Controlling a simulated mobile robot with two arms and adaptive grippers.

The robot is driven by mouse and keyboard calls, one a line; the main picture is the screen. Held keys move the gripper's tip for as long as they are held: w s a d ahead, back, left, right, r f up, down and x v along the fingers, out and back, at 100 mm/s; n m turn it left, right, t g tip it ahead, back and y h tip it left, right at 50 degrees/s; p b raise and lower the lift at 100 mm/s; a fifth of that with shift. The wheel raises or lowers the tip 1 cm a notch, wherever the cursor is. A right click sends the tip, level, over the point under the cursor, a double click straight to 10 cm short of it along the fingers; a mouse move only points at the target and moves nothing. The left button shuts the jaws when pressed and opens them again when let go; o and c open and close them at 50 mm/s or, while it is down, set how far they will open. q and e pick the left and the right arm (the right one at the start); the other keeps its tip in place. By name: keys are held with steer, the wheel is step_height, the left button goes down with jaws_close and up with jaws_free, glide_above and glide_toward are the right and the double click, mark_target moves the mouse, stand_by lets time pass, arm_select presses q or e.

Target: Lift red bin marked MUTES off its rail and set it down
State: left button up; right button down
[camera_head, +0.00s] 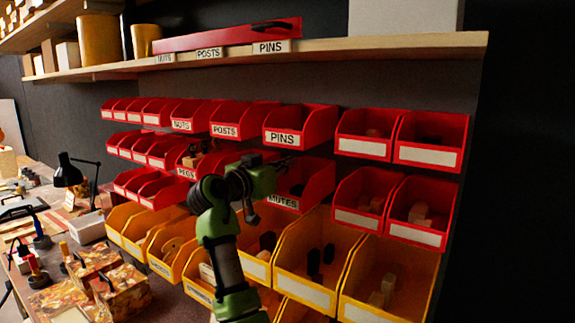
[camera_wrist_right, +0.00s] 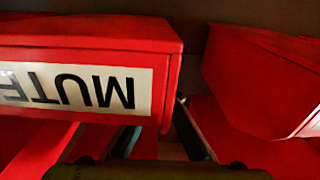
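The red MUTES bin (camera_head: 318,186) hangs in the middle row of the rack, its front partly hidden by my right arm. In the right wrist view the MUTES bin (camera_wrist_right: 150,40) is close at upper left, its label upside down. My right gripper (camera_head: 284,165) is at the bin's left side in the head view. In the wrist view the right gripper (camera_wrist_right: 155,128) has its two dark fingers apart, one on each side of the bin's side wall; the left fingertip is hidden by the bin. Contact cannot be told. My left gripper is not in view.
A red bin (camera_wrist_right: 262,75) stands close beside it in the wrist view. The PINS bin (camera_head: 300,125) hangs above, and yellow bins (camera_head: 305,292) sit below. A wooden shelf (camera_head: 400,43) runs overhead. The cluttered bench (camera_head: 60,225) is at left.

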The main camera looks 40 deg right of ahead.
steer(key=shift+r+p, duration=0.4)
steer(key=shift+r, duration=0.45)
stand_by(0.8)
steer(key=shift+b+v, duration=0.55)
steer(key=shift+v, duration=1)
stand_by(1.2)
steer(key=shift+s+a, duration=0.1)
steer(key=shift+a, duration=0.35)
steer(key=shift+b+v, duration=0.65)
steer(key=shift+v, duration=1.65)
steer(key=b+v, duration=0.2)
steer(key=v, duration=0.9)
steer(key=shift+a, duration=0.2)
steer(key=shift+d+r, duration=0.1)
steer(key=shift+r, duration=0.05)
